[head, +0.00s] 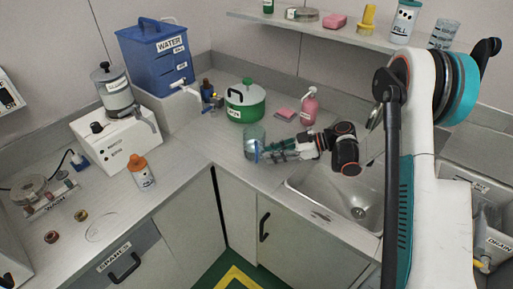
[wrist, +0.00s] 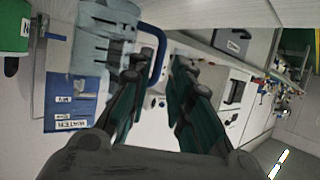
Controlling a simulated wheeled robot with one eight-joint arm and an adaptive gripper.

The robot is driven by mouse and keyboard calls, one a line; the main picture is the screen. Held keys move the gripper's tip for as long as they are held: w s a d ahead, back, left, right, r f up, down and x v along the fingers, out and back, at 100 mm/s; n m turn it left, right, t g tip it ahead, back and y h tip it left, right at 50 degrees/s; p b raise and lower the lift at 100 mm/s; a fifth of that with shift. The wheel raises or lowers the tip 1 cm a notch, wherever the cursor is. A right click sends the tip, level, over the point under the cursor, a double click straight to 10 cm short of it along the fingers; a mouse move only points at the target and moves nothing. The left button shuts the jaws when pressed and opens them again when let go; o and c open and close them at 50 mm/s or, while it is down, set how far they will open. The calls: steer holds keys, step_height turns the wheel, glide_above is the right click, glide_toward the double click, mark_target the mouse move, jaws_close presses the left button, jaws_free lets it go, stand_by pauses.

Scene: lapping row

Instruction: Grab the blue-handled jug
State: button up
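The jug (head: 254,138) is a clear, greenish vessel standing on the counter near the inner corner, left of the sink. Its blue handle (head: 257,152) faces my gripper (head: 268,151), which reaches in from the right with its fingertips close to the handle. In the wrist view the jug (wrist: 102,42) appears sideways at upper left, with the blue handle (wrist: 160,48) just ahead of the fingertips. My gripper (wrist: 163,72) is open, with a clear gap between its fingers. The left finger overlaps the handle's edge; I cannot tell whether they touch.
A green pot (head: 244,104) stands behind the jug. A pink soap bottle (head: 309,106) and pink sponge (head: 285,114) are behind my gripper. The sink (head: 340,196) lies below my arm. A blue water tank (head: 155,58) and an orange-capped bottle (head: 141,173) are to the left.

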mark_target(257, 162)
steer(key=b+x, duration=0.2)
steer(key=x, duration=0.4)
steer(key=shift+a, duration=0.15)
jaws_close()
